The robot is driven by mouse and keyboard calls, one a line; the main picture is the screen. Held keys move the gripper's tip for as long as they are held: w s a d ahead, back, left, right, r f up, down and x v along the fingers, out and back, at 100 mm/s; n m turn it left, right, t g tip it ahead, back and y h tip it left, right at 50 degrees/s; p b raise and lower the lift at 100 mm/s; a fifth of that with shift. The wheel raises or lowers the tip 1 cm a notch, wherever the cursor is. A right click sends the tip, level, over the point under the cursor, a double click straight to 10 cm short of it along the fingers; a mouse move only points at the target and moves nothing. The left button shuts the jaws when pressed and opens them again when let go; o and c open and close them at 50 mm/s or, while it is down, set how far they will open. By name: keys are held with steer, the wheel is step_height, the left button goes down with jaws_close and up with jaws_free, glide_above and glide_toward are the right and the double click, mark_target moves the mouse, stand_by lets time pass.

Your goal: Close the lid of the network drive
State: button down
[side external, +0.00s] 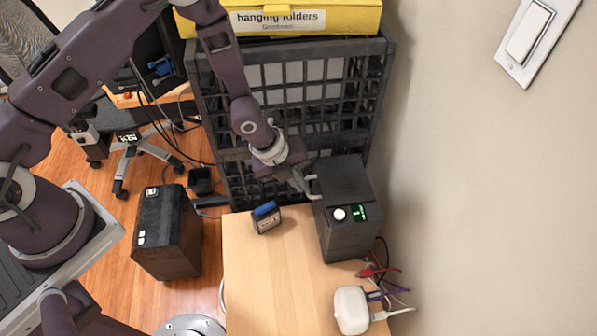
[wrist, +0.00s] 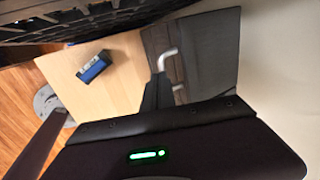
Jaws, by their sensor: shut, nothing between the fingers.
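The network drive (side external: 345,215) is a dark box on the light wooden table, close to the wall. It has a white knob and a small green display on its near face. A pale bent handle (side external: 313,187) stands out at its left side. The handle also shows in the wrist view (wrist: 168,56), beside the drive's grey face (wrist: 208,52). My gripper (side external: 299,182) is shut and empty, beside the handle at the drive's left side. Its fingers (wrist: 157,88) also show in the wrist view. I cannot tell whether they touch the handle or how far the lid is open.
A dark lattice crate (side external: 372,75) rises behind, with a yellow hanging-folders box (side external: 350,18) on top. A small blue-topped device (side external: 266,217) lies left of the drive. A white adapter (side external: 352,308) and cables lie in front. A black box (side external: 167,232) stands left of the table.

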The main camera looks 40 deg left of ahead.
steer(key=s+a+r+n+t+y, duration=0.1)
steer(key=s+a+r+n, duration=0.2)
steer(key=r, duration=0.5)
steer(key=s+a+r+n+y, duration=0.25)
steer(key=a+r, duration=0.25)
steer(key=r, duration=0.4)
steer(key=s+a+r+n+t, duration=0.1)
steer(key=s+a+r+n, duration=0.1)
steer(key=a+r+n, duration=0.45)
steer(key=s+d+r+n, duration=0.1)
steer(key=s+r+n, duration=0.5)
steer(key=s, duration=0.3)
steer(key=s+r+n, duration=0.6)
steer(key=s+n, duration=0.3)
steer(key=shift+d+r, duration=0.25)
steer(key=shift+d, duration=0.15)
steer(key=shift+s, duration=0.1)
